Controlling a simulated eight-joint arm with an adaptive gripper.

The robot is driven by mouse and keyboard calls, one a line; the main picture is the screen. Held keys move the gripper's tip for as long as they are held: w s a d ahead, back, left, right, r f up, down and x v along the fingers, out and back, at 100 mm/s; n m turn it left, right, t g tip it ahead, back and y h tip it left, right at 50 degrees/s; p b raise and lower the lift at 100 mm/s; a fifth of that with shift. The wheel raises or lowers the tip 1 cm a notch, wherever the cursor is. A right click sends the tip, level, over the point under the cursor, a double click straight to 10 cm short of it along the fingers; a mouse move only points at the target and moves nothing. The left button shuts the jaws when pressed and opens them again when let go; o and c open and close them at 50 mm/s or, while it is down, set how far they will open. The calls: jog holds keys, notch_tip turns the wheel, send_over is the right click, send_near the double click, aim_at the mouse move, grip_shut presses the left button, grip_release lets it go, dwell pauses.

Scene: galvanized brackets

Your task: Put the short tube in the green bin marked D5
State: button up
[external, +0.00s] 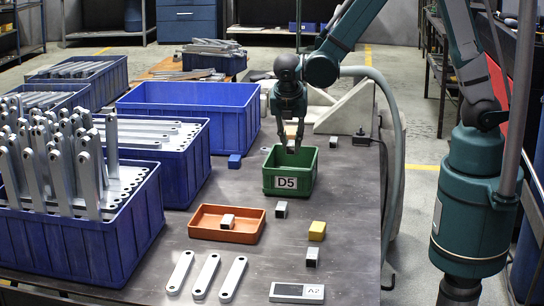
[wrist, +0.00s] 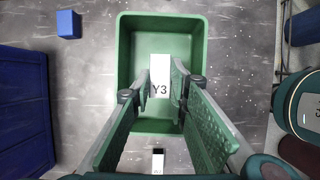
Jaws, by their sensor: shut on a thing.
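The green bin (external: 289,184) marked D5 stands on the grey table, and its open inside fills the middle of the wrist view (wrist: 123,60). My gripper (external: 291,140) is over the bin, pointing down. In the wrist view its fingers (wrist: 160,82) are shut on a small pale short tube (wrist: 160,68) with a white face marked Y3. The tube appears over the bin's opening, above the floor.
An orange tray (external: 205,234) with a small block (external: 228,221) is in front. A blue block (external: 234,161) and large blue bins (external: 180,95) stand left.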

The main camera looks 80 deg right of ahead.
jog(key=shift+f+b, duration=0.85)
jog(key=shift+f, duration=2.25)
jog(key=shift+f+b, duration=0.5)
jog(key=shift+f, duration=1.4)
jog(key=shift+f, duration=0.1)
jog(key=o, duration=0.5)
jog(key=shift+f, duration=0.1)
jog(key=shift+c, duration=0.2)
jog(key=o, duration=0.5)
jog(key=shift+c, duration=0.2)
jog(key=shift+r, duration=0.2)
